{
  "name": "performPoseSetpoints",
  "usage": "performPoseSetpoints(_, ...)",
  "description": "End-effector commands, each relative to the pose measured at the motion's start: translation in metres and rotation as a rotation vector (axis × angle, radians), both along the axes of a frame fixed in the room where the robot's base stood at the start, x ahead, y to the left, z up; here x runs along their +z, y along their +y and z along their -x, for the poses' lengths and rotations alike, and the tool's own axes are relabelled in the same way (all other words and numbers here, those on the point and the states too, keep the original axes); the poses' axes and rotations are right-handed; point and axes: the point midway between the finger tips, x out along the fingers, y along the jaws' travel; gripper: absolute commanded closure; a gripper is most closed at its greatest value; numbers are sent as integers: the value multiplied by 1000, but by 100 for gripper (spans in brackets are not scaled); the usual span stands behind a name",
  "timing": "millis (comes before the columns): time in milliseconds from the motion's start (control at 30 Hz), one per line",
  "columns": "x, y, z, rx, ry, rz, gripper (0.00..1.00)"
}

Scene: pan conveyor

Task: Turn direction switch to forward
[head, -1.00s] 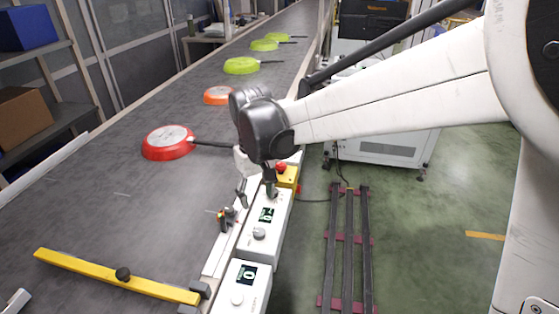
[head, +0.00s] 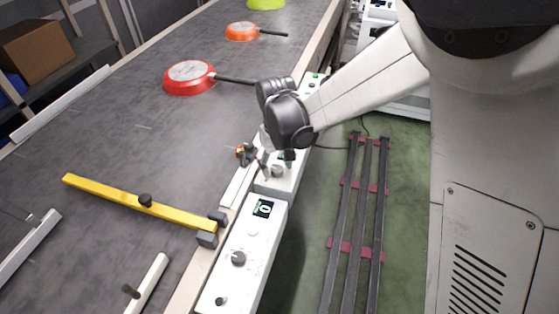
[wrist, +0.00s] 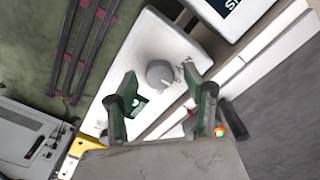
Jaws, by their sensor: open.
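My gripper (head: 275,165) is open and empty above the farther white control box (head: 288,184) beside the conveyor. In the wrist view, a round grey knob (wrist: 160,73) on that box lies just beyond the gap between my two green-and-dark fingers (wrist: 163,104), with no visible contact. The knob (head: 278,171) partly shows in the head view. The nearer control box (head: 240,280) has a lit display (head: 263,208), a grey knob (head: 238,258) and a small dark knob (head: 221,300). No readable label identifies the direction switch.
The conveyor (head: 120,130) carries a red pan (head: 188,78), an orange pan (head: 242,32) and a green pan (head: 265,3). A yellow bar (head: 110,195) crosses its near part. A small sensor (head: 246,153) sits at the belt edge near my gripper. Dark rails (head: 352,220) lie on the floor.

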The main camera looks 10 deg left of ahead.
Motion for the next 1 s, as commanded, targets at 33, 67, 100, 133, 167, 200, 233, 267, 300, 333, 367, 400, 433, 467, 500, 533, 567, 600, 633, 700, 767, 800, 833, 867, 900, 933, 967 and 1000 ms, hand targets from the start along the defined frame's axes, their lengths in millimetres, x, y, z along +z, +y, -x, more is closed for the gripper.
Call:
performPoseSetpoints(33, -3, 0, 0, 0, 0, 0, 53)
performPoseSetpoints(67, -4, 0, 0, 0, 0, 0, 53)
performPoseSetpoints(100, -5, 0, 0, 0, 0, 0, 53)
performPoseSetpoints(133, -5, 0, 0, 0, 0, 0, 53)
performPoseSetpoints(167, -6, 0, 0, 0, 0, 0, 53)
performPoseSetpoints(200, -6, 0, 0, 0, 0, 0, 53)
performPoseSetpoints(233, -6, 0, 0, 0, 0, 0, 53)
performPoseSetpoints(267, -6, 0, 0, 0, 0, 0, 53)
performPoseSetpoints(300, -6, 0, 0, 0, 0, 0, 53)
performPoseSetpoints(333, -6, 0, 0, 0, 0, 0, 53)
performPoseSetpoints(367, -6, 0, 0, 0, 0, 0, 53)
performPoseSetpoints(400, -6, 0, 0, 0, 0, 0, 57)
performPoseSetpoints(433, -6, 0, 0, 0, 0, 0, 61)
performPoseSetpoints(467, -5, 0, 0, 0, 0, 0, 65)
performPoseSetpoints(500, -5, 0, 0, 0, 0, 0, 70)
performPoseSetpoints(533, -5, 0, 0, 0, 0, 0, 74)
performPoseSetpoints(567, -5, 0, 0, 0, 0, 0, 78)
performPoseSetpoints(600, -5, 0, 0, 0, 0, 0, 84)
performPoseSetpoints(633, -5, 0, 0, 0, 0, 0, 88)
performPoseSetpoints(700, -5, 0, 0, 0, 0, 0, 97)
performPoseSetpoints(767, -5, 0, 0, 0, 0, 0, 98)
performPoseSetpoints(800, -5, 0, 0, -2, 0, 0, 98)
performPoseSetpoints(833, -5, 0, 0, -4, 0, 0, 98)
performPoseSetpoints(867, -6, 0, 0, -7, 0, 0, 98)
performPoseSetpoints(900, -6, 0, 0, -12, 0, 0, 98)
performPoseSetpoints(933, -6, 0, 0, -19, 0, 0, 98)
performPoseSetpoints(967, -6, 0, 0, -27, 0, 0, 98)
performPoseSetpoints(1000, -6, 0, 0, -40, 0, 0, 98)
